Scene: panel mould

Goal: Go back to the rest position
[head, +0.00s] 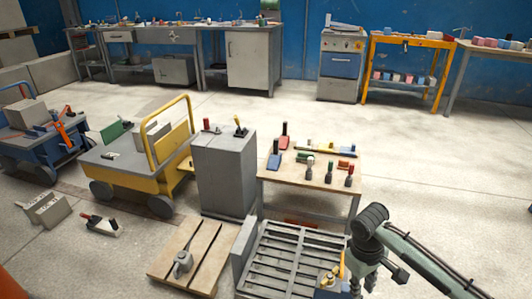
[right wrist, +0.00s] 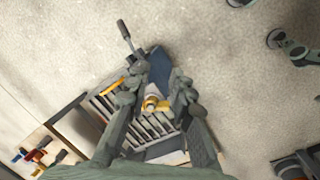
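My right gripper (head: 378,284) hangs at the lower right of the head view, over the right side of the grey slatted pallet (head: 285,252). In the right wrist view its two fingers (right wrist: 158,90) stand apart with nothing held between them. A yellow and blue tool (head: 328,283) lies at the pallet's near right corner, close beside the gripper in the head view. Its yellow part (right wrist: 155,103) shows below and between the fingers in the right wrist view. My left gripper is not in the head view.
A small table (head: 290,187) with several tools stands behind the pallet. A grey cabinet (head: 224,178) stands left of it, and a wooden pallet (head: 205,250) lies in front. A yellow cart (head: 135,165) is further left.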

